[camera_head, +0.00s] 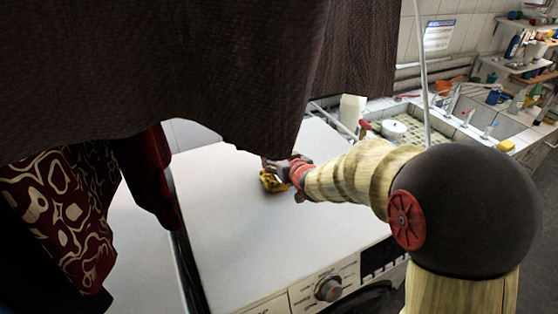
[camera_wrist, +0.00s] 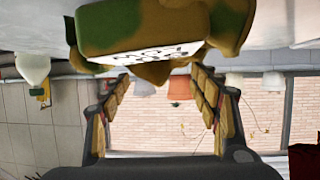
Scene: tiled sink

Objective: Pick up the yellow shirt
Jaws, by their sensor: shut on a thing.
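The yellow shirt (camera_head: 272,183) is a small crumpled yellow-brown bundle on the white washing machine top (camera_head: 235,225), near its far right part. In the wrist view the bundle (camera_wrist: 100,32) fills the top middle, brown and green with a white lettered patch. My gripper (camera_head: 279,172) reaches in from the right, low over the machine top. In the wrist view its two padded fingers (camera_wrist: 163,76) stand apart, with the lower edge of the bundle between their tips. It is shut on the bundle. The exact contact is partly hidden.
Dark brown cloth (camera_head: 190,70) hangs across the upper left, close above my gripper. A dark red patterned cloth (camera_head: 60,215) hangs at the left. A tiled sink (camera_head: 400,128) with a white pot (camera_head: 393,130) lies behind my arm. The machine top's front half is clear.

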